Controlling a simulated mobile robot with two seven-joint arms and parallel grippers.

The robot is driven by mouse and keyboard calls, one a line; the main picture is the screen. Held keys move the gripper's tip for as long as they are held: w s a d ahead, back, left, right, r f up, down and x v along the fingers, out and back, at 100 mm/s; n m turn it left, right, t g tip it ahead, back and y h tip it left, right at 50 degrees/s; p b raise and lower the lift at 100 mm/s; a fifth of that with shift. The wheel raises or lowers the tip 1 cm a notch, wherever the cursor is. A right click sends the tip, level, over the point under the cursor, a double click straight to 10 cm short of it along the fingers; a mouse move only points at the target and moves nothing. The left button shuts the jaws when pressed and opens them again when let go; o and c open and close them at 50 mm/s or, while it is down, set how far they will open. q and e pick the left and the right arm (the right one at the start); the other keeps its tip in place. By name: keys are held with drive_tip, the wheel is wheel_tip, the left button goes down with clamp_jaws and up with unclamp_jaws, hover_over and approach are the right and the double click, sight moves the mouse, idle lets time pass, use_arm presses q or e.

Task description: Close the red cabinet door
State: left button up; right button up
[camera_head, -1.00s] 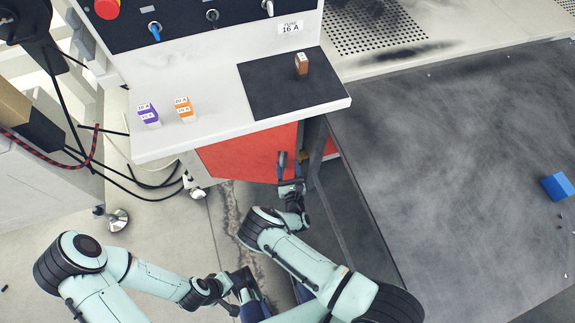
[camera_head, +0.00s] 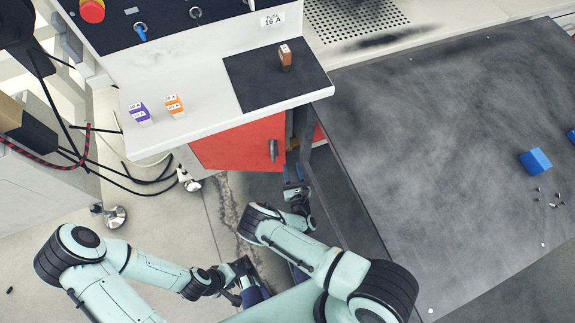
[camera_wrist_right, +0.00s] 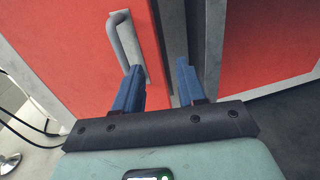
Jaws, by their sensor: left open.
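The red cabinet door (camera_head: 228,148) is under the white worktop, with a grey bar handle (camera_head: 273,150) near its right edge. In the right wrist view the door (camera_wrist_right: 70,50) and its handle (camera_wrist_right: 128,42) are on the left, with a narrow grey gap beside the door's edge. How far the door stands open is hard to tell. My right gripper (camera_head: 293,174) is open and empty, just below and right of the handle; its blue fingers (camera_wrist_right: 160,75) are apart, not around the handle. My left gripper (camera_head: 250,282) is open, low in the head view, away from the door.
A dark table (camera_head: 450,130) stands close on the right of my right arm. Another red panel (camera_wrist_right: 265,45) is right of the gap. Purple (camera_head: 140,113) and orange (camera_head: 175,105) blocks stand on the worktop. Cables (camera_head: 105,170) hang at the left.

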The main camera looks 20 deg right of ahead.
drive_tip(key=d+p+v, duration=0.1)
drive_tip(key=p+v, duration=0.1)
drive_tip(key=v, duration=0.5)
drive_tip(key=shift+s+d, duration=0.2)
drive_tip(key=shift+d, duration=0.35)
